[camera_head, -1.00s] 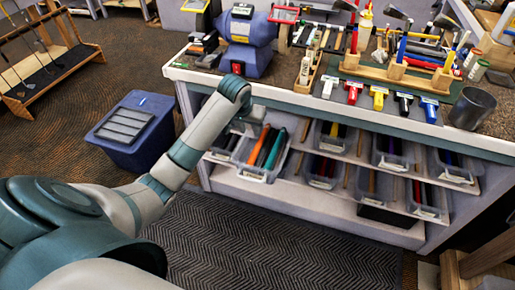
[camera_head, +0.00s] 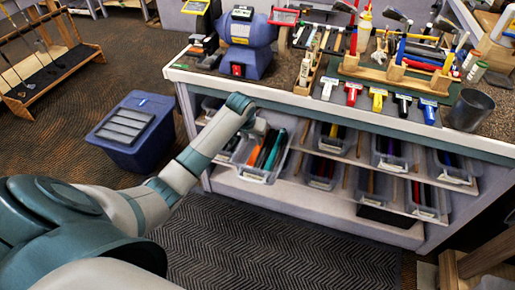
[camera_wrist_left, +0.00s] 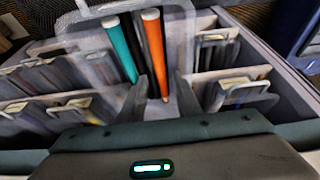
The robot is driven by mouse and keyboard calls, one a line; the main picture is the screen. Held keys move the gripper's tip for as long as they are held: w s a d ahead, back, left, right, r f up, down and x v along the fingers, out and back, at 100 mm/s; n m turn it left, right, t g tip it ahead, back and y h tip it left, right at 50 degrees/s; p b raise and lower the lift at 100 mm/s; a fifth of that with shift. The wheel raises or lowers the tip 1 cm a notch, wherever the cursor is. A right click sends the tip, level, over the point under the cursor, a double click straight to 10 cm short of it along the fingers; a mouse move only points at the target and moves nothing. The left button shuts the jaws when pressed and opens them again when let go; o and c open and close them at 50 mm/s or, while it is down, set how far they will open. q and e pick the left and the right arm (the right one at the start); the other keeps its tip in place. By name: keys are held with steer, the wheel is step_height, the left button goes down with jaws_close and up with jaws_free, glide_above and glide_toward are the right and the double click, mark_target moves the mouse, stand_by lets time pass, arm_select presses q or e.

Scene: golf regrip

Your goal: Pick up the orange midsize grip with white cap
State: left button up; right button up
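The orange grip with a white cap (camera_wrist_left: 154,50) stands leaning in a clear bin, beside a teal grip with a white cap (camera_wrist_left: 121,48). In the head view the orange grip (camera_head: 254,155) is partly covered, with the teal grip (camera_head: 275,150) to its right. My left gripper (camera_wrist_left: 166,96) is open in the left wrist view, its two fingers apart with the lower part of the orange grip showing between them. In the head view the left gripper (camera_head: 258,130) is at the bin and its fingers are hidden. My right gripper is in neither view.
The bin (camera_head: 254,177) sits on a shelf under the workbench, with several other clear bins (camera_head: 322,173) to its right. The bench edge (camera_head: 300,104) overhangs the shelf. A blue lidded box (camera_head: 132,130) stands on the floor at left.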

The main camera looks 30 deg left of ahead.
mark_target(257, 147)
arm_select(q)
steer(key=shift+x, duration=2.25)
steer(key=shift+w, duration=0.1)
steer(key=shift+w+p+x, duration=0.1)
steer(key=shift+p+x, duration=0.2)
steer(key=shift+x, duration=0.95)
steer(key=shift+w+p+x, duration=0.15)
steer(key=shift+p+x, duration=0.15)
steer(key=shift+x, duration=1)
steer(key=shift+r, duration=0.1)
steer(key=shift+c, duration=0.2)
steer(key=c, duration=0.7)
